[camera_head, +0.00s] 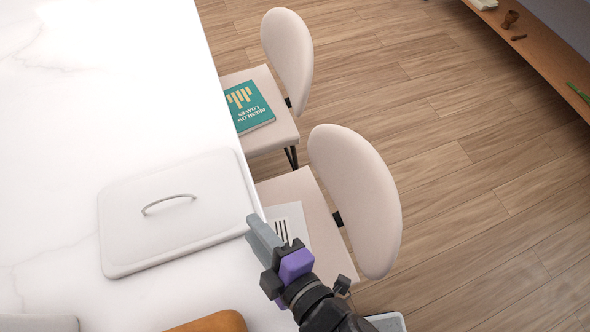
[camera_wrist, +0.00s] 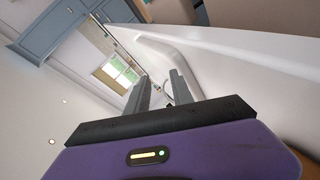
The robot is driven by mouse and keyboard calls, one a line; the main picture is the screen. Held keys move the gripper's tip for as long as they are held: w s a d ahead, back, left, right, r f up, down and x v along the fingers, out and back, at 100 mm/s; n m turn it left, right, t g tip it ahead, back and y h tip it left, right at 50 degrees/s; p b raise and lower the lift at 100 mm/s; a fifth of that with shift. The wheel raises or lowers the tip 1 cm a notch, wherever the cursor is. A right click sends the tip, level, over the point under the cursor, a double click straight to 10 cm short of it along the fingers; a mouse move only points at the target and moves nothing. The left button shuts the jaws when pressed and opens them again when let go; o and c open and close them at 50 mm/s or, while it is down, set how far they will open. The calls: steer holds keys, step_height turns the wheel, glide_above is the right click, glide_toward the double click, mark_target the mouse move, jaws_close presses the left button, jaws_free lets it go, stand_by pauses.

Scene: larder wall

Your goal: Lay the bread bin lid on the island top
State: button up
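The bread bin lid (camera_head: 150,238), a pale rounded rectangle with a thin grey bar handle (camera_head: 168,203), lies flat on the white marbled island top (camera_head: 130,95), near its right edge. My gripper (camera_head: 260,235) is at the lid's lower right corner, by the island's edge, and overlaps that corner in the head view. In the wrist view the two grey fingers (camera_wrist: 160,90) stand apart with nothing held between them. The lid's raised rim (camera_wrist: 178,57) and part of the handle show beyond them. Whether a finger touches the lid cannot be told.
Two cream chairs (camera_head: 356,195) (camera_head: 288,55) stand along the island's right side. A green book (camera_head: 248,106) lies on the far seat, a white printed item (camera_head: 288,226) on the near one. An orange-brown object (camera_head: 212,322) sits at the bottom. The island top beyond the lid is clear.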

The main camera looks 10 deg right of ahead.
steer(key=s+d+m+h, duration=0.1)
steer(key=s+d+m, duration=0.15)
steer(key=d, duration=0.25)
steer(key=s+d+m+t+h, duration=0.1)
steer(key=s+d+m, duration=0.1)
steer(key=d+m, duration=0.25)
steer(key=s+d+m+h, duration=0.1)
steer(key=s+d+m, duration=0.1)
steer(key=d, duration=0.4)
steer(key=s+d+r+m+t+h, duration=0.2)
steer(key=s+d+r+m+h, duration=0.2)
steer(key=s+d+m, duration=0.3)
steer(key=d+r+m, duration=0.1)
steer(key=d+m, duration=0.1)
steer(key=m, duration=0.1)
steer(key=shift+s, duration=0.25)
steer(key=shift+r, duration=0.1)
